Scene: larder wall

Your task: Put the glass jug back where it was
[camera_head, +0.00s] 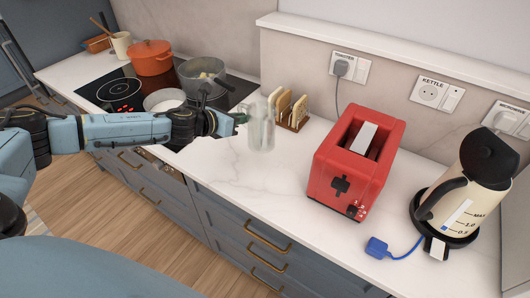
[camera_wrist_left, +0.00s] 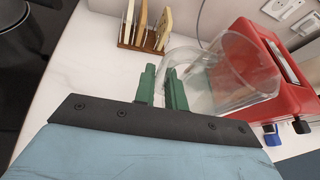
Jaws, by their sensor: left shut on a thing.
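The clear glass jug (camera_head: 262,132) is at the counter's middle, between the hob and the red toaster. In the left wrist view the jug (camera_wrist_left: 248,66) is beyond the fingers and to the right, its round mouth facing partly toward the camera. My left gripper (camera_head: 239,118) reaches in from the left and is shut on the jug. Its green fingers (camera_wrist_left: 163,88) are close together at the jug's handle side. I cannot tell whether the jug's base touches the counter. My right gripper is not in view.
A toast rack (camera_head: 293,113) with bread stands behind the jug. The red toaster (camera_head: 354,160) and cream kettle (camera_head: 466,190) stand to the right. Pots (camera_head: 152,58) sit on the black hob (camera_head: 118,92) at the left. The white worktop (camera_head: 235,165) before the jug is clear.

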